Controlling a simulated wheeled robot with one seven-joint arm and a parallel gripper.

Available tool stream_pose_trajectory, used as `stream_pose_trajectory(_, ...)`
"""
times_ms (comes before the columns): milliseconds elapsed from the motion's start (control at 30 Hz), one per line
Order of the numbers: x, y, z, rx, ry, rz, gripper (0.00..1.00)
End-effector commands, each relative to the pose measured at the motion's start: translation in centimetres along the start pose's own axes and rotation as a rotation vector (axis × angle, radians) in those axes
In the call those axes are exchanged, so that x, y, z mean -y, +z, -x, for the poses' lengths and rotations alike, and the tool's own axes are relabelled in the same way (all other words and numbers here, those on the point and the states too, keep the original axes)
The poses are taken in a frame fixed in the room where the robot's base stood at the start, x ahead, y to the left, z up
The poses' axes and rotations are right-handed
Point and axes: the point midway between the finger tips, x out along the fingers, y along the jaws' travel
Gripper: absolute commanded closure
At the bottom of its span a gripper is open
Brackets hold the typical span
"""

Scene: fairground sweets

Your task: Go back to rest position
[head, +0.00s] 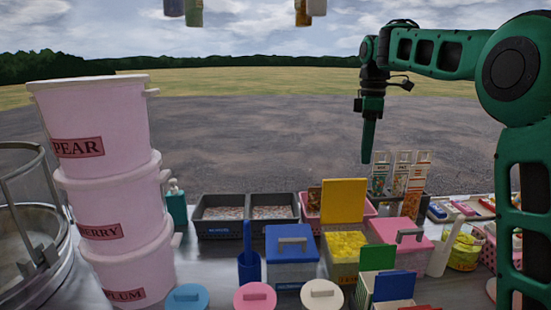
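My gripper (368,142) points straight down in the head view, in the air beyond the counter. My green arm reaches in from the right and bends down at the wrist. I see the fingers edge-on as one dark green shape, so I cannot tell whether they are apart or together. No held object shows at the fingertips. Behind the gripper are only gravel and grass. Below it and a little to the right, slim bottles with labels (403,172) stand in a rack.
Stacked pink buckets (102,175) stand tall at the left beside a metal drum (30,240). Along the counter are black trays (221,228), a blue-lidded box (292,258), a yellow-filled box (345,247), a pink-lidded box (398,236) and round lids (255,298). Several items hang overhead (194,12).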

Motion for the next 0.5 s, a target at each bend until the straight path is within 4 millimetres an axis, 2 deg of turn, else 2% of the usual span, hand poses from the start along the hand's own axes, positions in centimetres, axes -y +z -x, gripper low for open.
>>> stream_pose_trajectory(33,1.1,1.7,-0.2,0.000,0.001,-0.078,0.69)
stream_pose_trajectory(100,2.6,3.8,-0.8,0.001,0.001,-0.195,0.69)
stream_pose_trajectory(267,6.4,8.6,-2.5,0.001,0.002,-0.462,0.69)
stream_pose_trajectory(500,13.4,15.2,-6.1,0.000,0.002,-0.859,0.69)
